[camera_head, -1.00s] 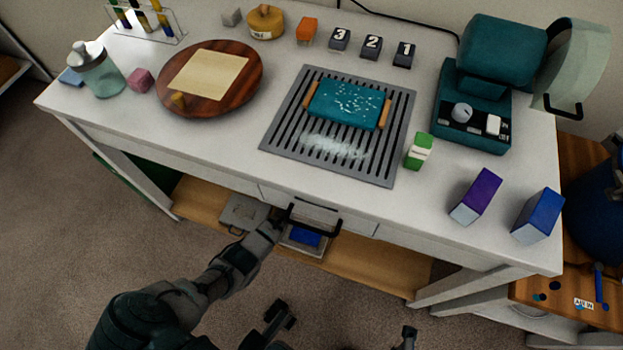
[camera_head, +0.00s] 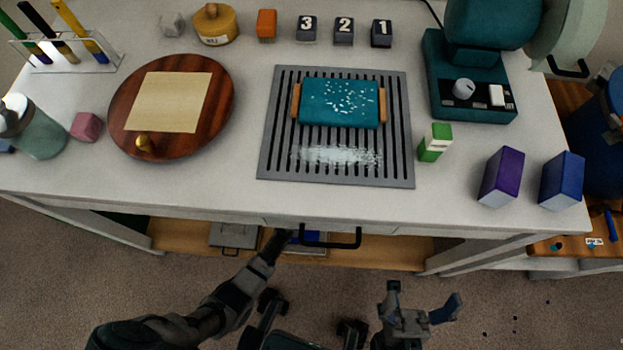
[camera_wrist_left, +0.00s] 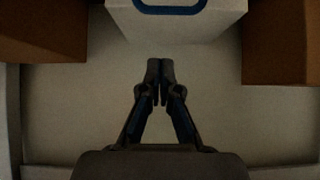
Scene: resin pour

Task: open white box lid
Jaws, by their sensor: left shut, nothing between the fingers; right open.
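In the left wrist view a white box (camera_wrist_left: 178,26) with a blue loop or rim on it stands at the top edge, cut off by the frame. My left gripper (camera_wrist_left: 160,70) is shut and empty, its tips pointing at the box's near face just below it; I cannot tell whether they touch. In the head view my left arm reaches toward the worktable's front edge, and its gripper (camera_head: 278,240) shows only in part beside a black handle. My right gripper (camera_head: 420,302) is open and empty in front of the table. I cannot make out the box's lid.
Brown blocks (camera_wrist_left: 38,32) and (camera_wrist_left: 281,42) flank the box on a pale surface. In the head view a black drawer handle (camera_head: 331,243) juts from the table front above a wooden shelf (camera_head: 390,250). A grey grate (camera_head: 268,150) and a round board (camera_head: 215,115) lie on top.

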